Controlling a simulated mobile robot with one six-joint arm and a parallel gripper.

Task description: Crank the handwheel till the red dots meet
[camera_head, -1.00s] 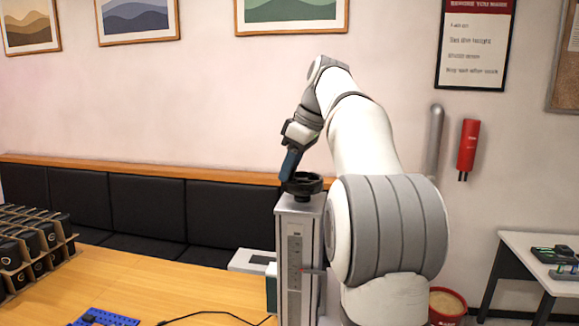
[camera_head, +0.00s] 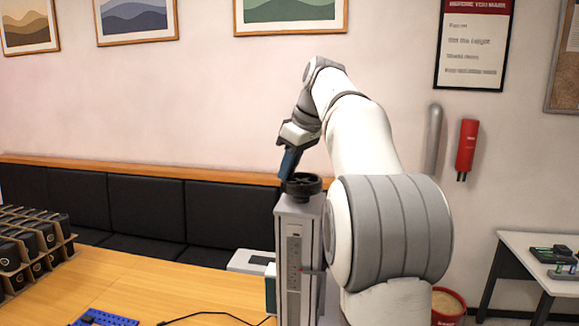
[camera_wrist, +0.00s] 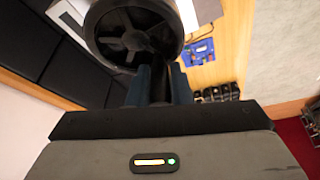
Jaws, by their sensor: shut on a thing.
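The black spoked handwheel (camera_head: 308,186) sits on top of a tall grey column (camera_head: 291,262) in the head view. It also shows at the top of the wrist view (camera_wrist: 117,15), with its rim and hub clear. My gripper (camera_head: 285,174) reaches down to the wheel's left side, tilted. In the wrist view, its blue fingers (camera_wrist: 161,82) are shut on a dark handle at the wheel's near edge, which they mostly hide. I cannot make out the red dots in either current view.
A wooden table (camera_head: 190,290) holds a blue board (camera_head: 104,318), a black cable and a rack (camera_head: 30,250) of dark cups at left. A pale box (camera_head: 250,262) stands beside the column. A black padded bench lines the wall. A red bucket (camera_head: 446,306) stands right of my arm.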

